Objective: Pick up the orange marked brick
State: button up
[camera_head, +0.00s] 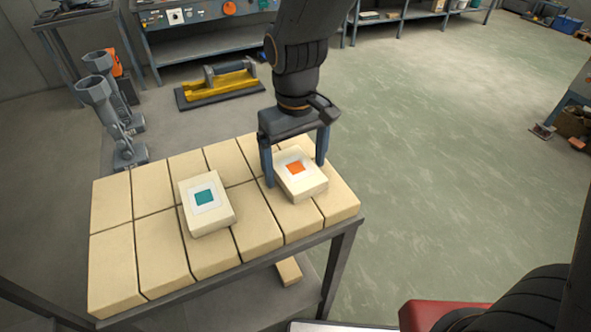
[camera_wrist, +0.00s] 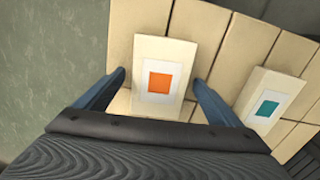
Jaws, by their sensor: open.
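The orange marked brick (camera_head: 299,182) is a cream block with a white label and an orange square, lying on the brick-topped table at its right end. My gripper (camera_head: 295,172) points down at it, with one finger on each side. In the wrist view the orange marked brick (camera_wrist: 160,85) sits between the two open fingertips (camera_wrist: 158,78), with a visible gap on each side. A similar brick with a teal square (camera_head: 206,203) lies to the left on the same table; it also shows at the right of the wrist view (camera_wrist: 266,103).
The table (camera_head: 115,250) is topped with cream bricks in rows. A loose brick (camera_head: 288,271) lies on the shelf below. Grey metal fixtures (camera_head: 103,100) stand behind the table at left, and a yellow tool (camera_head: 222,87) lies beyond. Open green floor (camera_head: 440,150) is at right.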

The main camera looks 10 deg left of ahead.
jog(key=c, duration=1.4)
jog(key=shift+o, duration=0.2)
jog(key=shift+r, duration=0.15)
